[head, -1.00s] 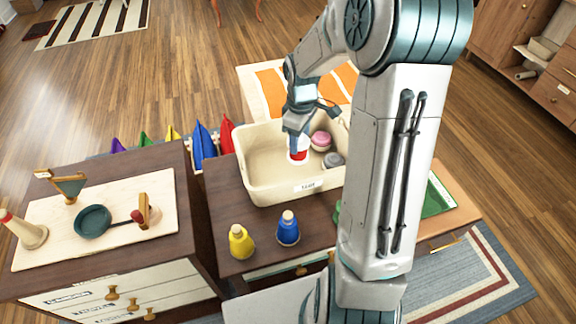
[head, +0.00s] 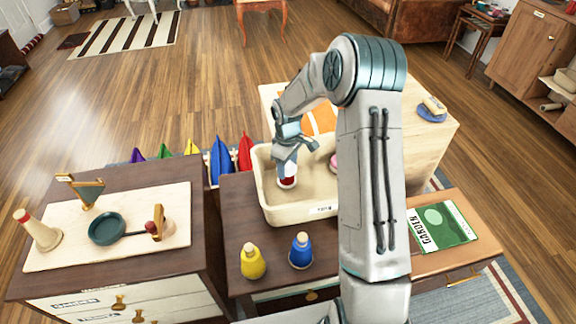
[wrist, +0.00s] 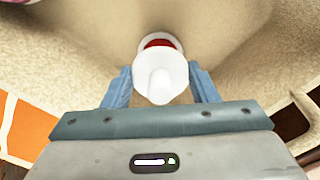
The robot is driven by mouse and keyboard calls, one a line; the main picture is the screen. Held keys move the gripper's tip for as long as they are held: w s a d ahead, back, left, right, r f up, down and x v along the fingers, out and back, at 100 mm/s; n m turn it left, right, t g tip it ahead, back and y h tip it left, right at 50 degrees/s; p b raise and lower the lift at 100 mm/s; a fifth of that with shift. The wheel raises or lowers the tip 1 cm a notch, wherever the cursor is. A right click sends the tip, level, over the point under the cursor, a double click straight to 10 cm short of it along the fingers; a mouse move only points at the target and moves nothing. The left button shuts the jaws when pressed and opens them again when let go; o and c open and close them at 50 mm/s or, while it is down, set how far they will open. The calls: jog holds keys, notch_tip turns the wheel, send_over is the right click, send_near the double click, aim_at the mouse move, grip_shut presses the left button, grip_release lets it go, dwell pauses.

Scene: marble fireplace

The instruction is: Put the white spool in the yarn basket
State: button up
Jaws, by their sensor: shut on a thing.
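The white spool (head: 287,184), with a red band, is between the fingers of my gripper (head: 288,168), inside the cream yarn basket (head: 300,213). In the wrist view the spool (wrist: 160,78) shows end-on, with a pale knob facing the camera and red behind it. My gripper (wrist: 160,88) is shut on it, one blue finger on each side. The spool is below the basket's rim level; I cannot tell whether it touches the floor of the basket.
A pink thing (head: 334,163) lies in the basket, partly behind my arm. A yellow bottle (head: 252,262) and a blue bottle (head: 300,251) stand in front. A board with a green pan (head: 107,228) is at the left. A green garden book (head: 443,226) lies at the right.

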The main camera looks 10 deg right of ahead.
jog(key=shift+f, duration=0.1)
jog(key=shift+f, duration=0.15)
jog(key=o, duration=1)
notch_tip(320, 180, up, 12)
jog(key=p, duration=0.1)
jog(key=s+r+m, duration=0.3)
jog(key=s, duration=0.6)
jog(key=s+r+m+t, duration=0.1)
jog(key=s+r+m, duration=0.2)
jog(key=s, duration=0.7)
jog(key=s+r+m+t, duration=0.1)
jog(key=s+r+m, duration=0.2)
jog(key=s, duration=0.7)
jog(key=shift+r, duration=0.55)
